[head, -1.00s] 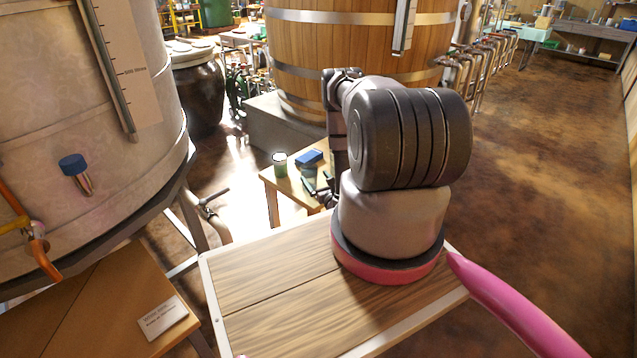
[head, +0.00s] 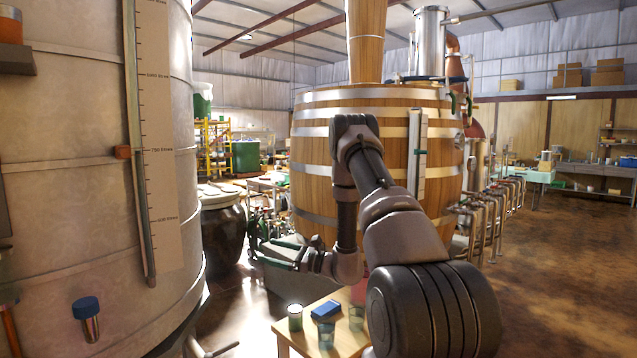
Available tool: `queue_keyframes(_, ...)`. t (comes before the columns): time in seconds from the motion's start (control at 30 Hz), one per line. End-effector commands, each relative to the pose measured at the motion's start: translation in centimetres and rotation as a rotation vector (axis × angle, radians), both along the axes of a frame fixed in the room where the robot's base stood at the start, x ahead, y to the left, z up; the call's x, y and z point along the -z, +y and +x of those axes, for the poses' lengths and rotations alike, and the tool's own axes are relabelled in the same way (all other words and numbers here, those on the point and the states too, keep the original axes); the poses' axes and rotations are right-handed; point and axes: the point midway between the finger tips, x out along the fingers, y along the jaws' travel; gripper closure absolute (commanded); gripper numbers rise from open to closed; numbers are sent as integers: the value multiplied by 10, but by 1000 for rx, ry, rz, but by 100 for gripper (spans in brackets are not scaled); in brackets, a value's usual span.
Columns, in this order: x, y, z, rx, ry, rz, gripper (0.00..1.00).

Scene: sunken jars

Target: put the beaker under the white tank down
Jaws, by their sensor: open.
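The pale grey-white tank (head: 75,190) fills the left side, with a level gauge and a blue-capped fitting on its wall. No beaker shows under it; its underside is mostly out of view. My gripper (head: 259,244) is open, pointing left in front of the dark jar and wooden vat; I see nothing between its fingers. Below it on a small wooden table stand a beaker with greenish contents (head: 295,318), a clear beaker at the front (head: 326,334) and another clear beaker at the right (head: 356,317). All three look upright and apart from my gripper.
Open brown floor (head: 560,270) lies at the right.

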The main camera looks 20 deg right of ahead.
Motion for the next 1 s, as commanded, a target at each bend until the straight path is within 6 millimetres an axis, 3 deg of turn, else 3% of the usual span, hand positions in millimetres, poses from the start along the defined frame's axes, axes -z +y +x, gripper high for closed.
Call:
queue_keyframes(0.03,-33,17,-10,-83,-34,-47,0)
queue_keyframes(0.2,-106,63,-62,-342,-111,-236,0)
queue_keyframes(0.43,-169,94,-149,-612,-221,-571,0)
queue_keyframes(0.7,-206,84,-242,-776,-371,-1050,0)
queue_keyframes(1.0,-240,36,-308,-729,-575,-1623,0)
